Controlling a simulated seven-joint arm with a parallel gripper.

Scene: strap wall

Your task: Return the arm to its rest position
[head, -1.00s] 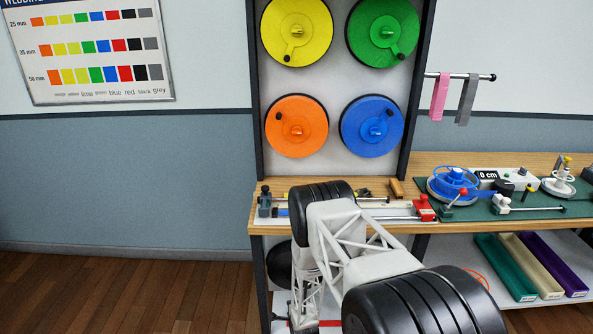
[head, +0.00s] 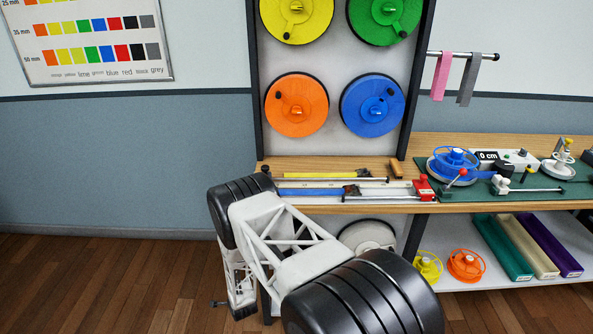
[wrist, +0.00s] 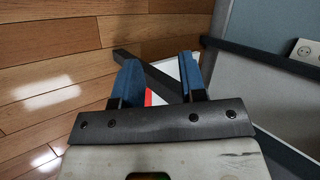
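My gripper (wrist: 159,66) shows in the wrist view with its two blue fingers apart and nothing clearly held between them. A dark bar and a white and red patch lie beyond the fingers, with wooden floor to the left. In the head view my arm hangs at the lower middle, in front of the bench's left end. Its far end points down near the floor, left of the bench, and the fingers are too small to make out surely there.
The bench (head: 290,164) holds a yellow strap (head: 322,175) and a blue strap (head: 308,191) near its left end. A red-ended fixture (head: 424,187) stands right of them. Orange (head: 283,119) and blue discs hang above. The floor (head: 90,285) at left is clear.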

